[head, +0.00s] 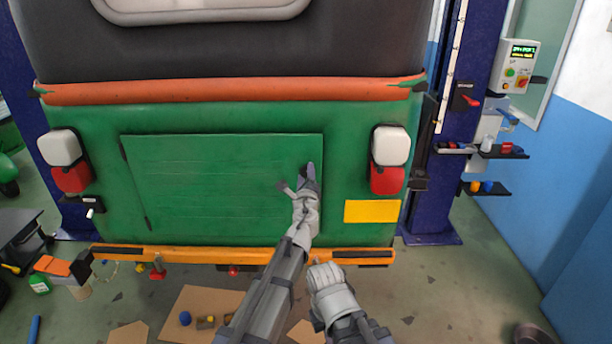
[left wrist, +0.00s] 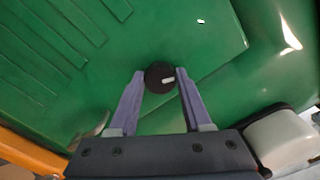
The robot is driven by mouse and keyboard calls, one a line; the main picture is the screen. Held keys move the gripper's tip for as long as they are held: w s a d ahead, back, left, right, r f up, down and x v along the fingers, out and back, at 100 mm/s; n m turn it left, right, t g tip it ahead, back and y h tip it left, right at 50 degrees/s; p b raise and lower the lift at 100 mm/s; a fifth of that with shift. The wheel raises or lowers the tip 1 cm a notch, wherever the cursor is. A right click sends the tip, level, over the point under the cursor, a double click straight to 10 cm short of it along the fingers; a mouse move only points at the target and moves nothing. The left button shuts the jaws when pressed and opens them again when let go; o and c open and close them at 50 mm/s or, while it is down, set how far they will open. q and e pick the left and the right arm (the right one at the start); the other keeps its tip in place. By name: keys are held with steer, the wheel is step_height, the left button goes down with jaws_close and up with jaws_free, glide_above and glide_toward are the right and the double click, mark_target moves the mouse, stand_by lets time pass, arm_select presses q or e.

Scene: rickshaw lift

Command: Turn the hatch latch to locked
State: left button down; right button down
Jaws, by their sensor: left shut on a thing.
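The green hatch (head: 215,185) is a closed flat panel in the rickshaw's rear. The latch is a round black knob with a short white mark (left wrist: 158,77), near the hatch edge in the left wrist view. My left gripper (left wrist: 162,75) is shut on the latch, one finger on each side of it. In the head view my left gripper (head: 309,174) reaches the hatch's right side and hides the latch. A small white mark (left wrist: 201,21) shows on the green panel away from the knob. My right gripper (head: 325,275) is low, below the orange bumper; its fingers are unclear.
The orange bumper (head: 200,255) runs under the hatch. Blue lift posts (head: 455,130) stand at both sides. Cardboard with small parts (head: 200,308) lies on the floor. The floor at right is mostly free.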

arm_select(q)
steer(key=shift+n, duration=2.2)
steer(key=shift+c, duration=1.7)
jaws_free()
steer(key=s, duration=0.7)
steer(key=shift+s, duration=0.4)
steer(key=shift+f, duration=0.1)
